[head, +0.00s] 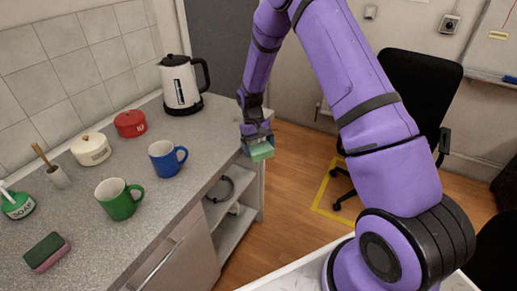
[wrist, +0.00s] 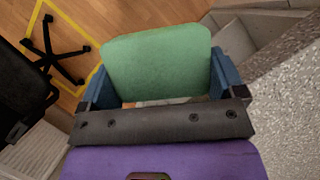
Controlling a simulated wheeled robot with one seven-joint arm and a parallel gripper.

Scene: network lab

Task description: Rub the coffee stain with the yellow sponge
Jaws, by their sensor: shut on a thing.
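My gripper (head: 257,139) is shut on a sponge (head: 262,152) and holds it in the air just off the right edge of the counter, above the floor. In the wrist view the sponge (wrist: 155,62) shows a green face, gripped between two blue fingers. Its other side is mostly hidden; a paler yellow-green edge shows in the head view. A second sponge (head: 46,252), green on top and pink below, lies on the counter at the lower left. I see no coffee stain in either view.
A black chair (head: 420,90) stands at the right. A pale surface (head: 300,274) is at bottom.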

